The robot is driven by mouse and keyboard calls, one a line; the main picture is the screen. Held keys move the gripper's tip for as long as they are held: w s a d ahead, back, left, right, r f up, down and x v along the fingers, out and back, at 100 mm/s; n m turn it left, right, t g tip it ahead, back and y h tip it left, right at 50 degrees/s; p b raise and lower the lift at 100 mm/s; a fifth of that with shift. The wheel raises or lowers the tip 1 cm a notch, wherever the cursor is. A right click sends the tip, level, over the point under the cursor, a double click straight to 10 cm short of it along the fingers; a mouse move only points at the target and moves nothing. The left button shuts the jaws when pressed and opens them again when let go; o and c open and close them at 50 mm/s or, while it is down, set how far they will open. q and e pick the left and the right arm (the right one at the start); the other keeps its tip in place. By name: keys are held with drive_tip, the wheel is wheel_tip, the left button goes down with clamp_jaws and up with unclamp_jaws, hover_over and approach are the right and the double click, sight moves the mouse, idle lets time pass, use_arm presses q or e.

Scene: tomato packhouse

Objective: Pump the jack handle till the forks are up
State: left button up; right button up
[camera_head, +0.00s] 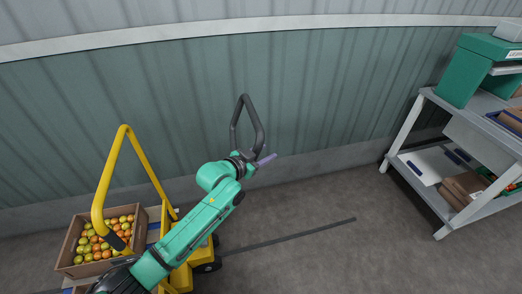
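The jack handle (261,133) shows as a dark grey loop standing up in the middle, against the wall. My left gripper (258,161) is at the lower end of this loop, with one purple finger pointing right. The wrist and loop overlap, so I cannot tell whether the fingers are closed on it. The yellow jack (183,278) is at the lower left, partly behind my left arm, with a dark wheel near the floor. The handle's shaft is hidden behind the arm, and the forks are not clearly visible. My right gripper is out of view.
A cardboard box (67,246) of red, orange and green tomatoes sits at the left, beside a tall yellow frame (104,176). A grey bench (437,204) with a green machine (462,75) stands at right. The grey floor between (310,262) is clear except for a dark line.

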use_arm(q)
drive_tip(key=shift+o, duration=0.9)
drive_tip(key=shift+s+d, duration=0.1)
drive_tip(key=shift+s, duration=0.15)
drive_tip(key=shift+r, duration=0.2)
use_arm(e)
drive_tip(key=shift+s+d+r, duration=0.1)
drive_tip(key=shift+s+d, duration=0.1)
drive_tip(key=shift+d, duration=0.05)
use_arm(q)
drive_tip(key=shift+r, duration=0.1)
